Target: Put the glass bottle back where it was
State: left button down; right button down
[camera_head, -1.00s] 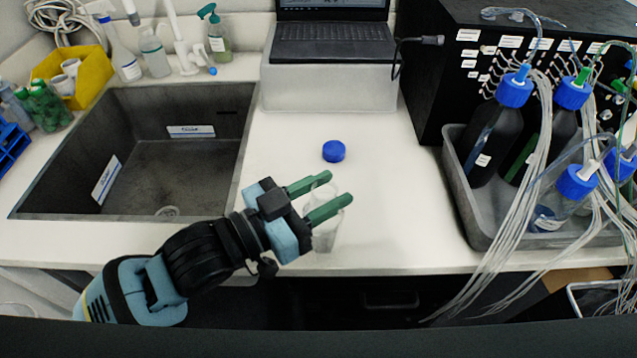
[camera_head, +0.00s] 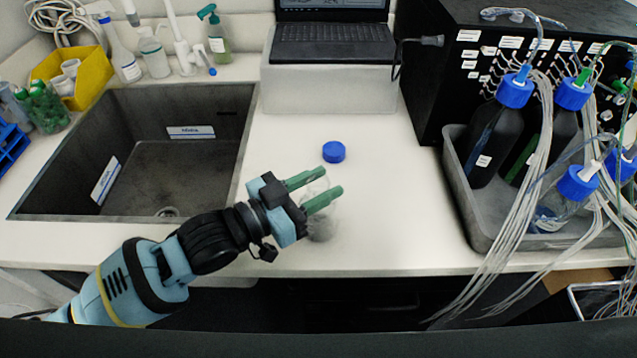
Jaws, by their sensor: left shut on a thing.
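The clear glass bottle (camera_head: 321,225) is above or on the white counter, right of the sink; it is faint against the white surface. My left gripper (camera_head: 328,182) is shut on the bottle, its green fingers on either side of the upper part. I cannot tell whether the bottle's base touches the counter. My right gripper is out of view.
A grey tray (camera_head: 475,222) with blue-capped bottles (camera_head: 490,140) and hanging tubes stands at the right, beside a black machine (camera_head: 440,80). The sink (camera_head: 150,150) is at the left. A laptop (camera_head: 330,40) stands on a raised block behind. The counter (camera_head: 390,200) right of the gripper is clear.

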pick_arm(q)
jog(key=shift+f, duration=0.15)
jog(key=c, duration=0.9)
grip_release()
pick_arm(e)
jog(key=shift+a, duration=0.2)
pick_arm(q)
jog(key=shift+r, duration=0.2)
jog(key=b+v, duration=0.1)
jog(key=v, duration=1.1)
jog(key=shift+f, duration=0.1)
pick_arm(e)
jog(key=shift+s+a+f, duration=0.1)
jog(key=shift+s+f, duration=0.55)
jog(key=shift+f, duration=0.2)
